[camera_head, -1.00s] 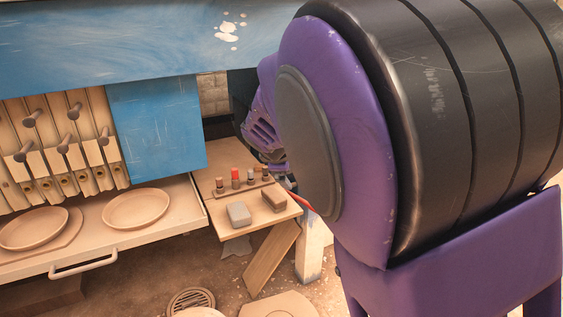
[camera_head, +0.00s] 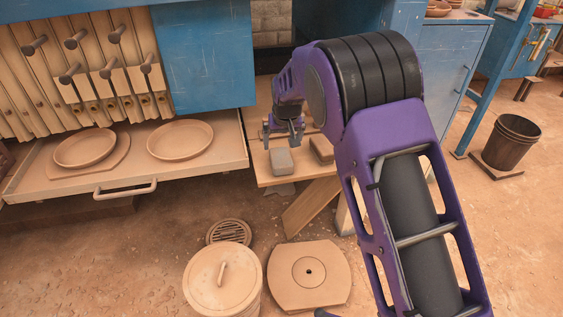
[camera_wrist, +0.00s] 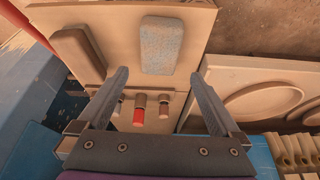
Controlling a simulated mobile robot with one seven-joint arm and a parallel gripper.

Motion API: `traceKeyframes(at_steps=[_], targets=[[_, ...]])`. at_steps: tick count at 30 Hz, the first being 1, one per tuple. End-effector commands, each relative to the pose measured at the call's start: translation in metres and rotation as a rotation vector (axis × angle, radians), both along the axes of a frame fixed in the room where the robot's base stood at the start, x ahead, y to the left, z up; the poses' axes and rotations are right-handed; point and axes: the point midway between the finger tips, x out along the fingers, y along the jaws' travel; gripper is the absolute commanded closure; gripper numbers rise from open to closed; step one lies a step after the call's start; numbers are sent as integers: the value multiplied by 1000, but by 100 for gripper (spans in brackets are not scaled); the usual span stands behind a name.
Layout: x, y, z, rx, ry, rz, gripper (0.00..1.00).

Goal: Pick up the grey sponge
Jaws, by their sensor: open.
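The grey sponge (camera_head: 281,161) is a small rounded block lying on the small wooden side shelf (camera_head: 266,178), near its front edge. In the wrist view the sponge (camera_wrist: 161,45) lies ahead of the fingertips, near the middle. My gripper (camera_head: 282,142) hangs over the shelf just behind the sponge, apart from it as far as I can tell. In the wrist view my gripper (camera_wrist: 160,74) is open, with its two fingers spread and nothing between them. The fingers do not flank the sponge in that view.
A brown block (camera_head: 321,149) lies right of the sponge; it also shows in the wrist view (camera_wrist: 79,54). Small pegs, one red (camera_wrist: 139,110), stand in a rack behind. A drawer tray (camera_head: 228,164) with clay plates is at left. A lidded bin (camera_head: 205,285) stands below.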

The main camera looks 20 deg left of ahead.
Motion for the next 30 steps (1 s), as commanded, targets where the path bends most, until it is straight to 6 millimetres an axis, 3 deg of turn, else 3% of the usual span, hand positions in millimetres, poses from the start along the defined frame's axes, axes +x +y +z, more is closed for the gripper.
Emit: traceKeyframes(at_steps=[3, 11, 19, 30], targets=[[7, 3, -21, -3, 0, 1, 0], [13, 6, -38, -1, -1, 1, 0], [21, 10, -77, -3, -1, 2, 0], [24, 12, -83, -2, -2, 2, 0]])
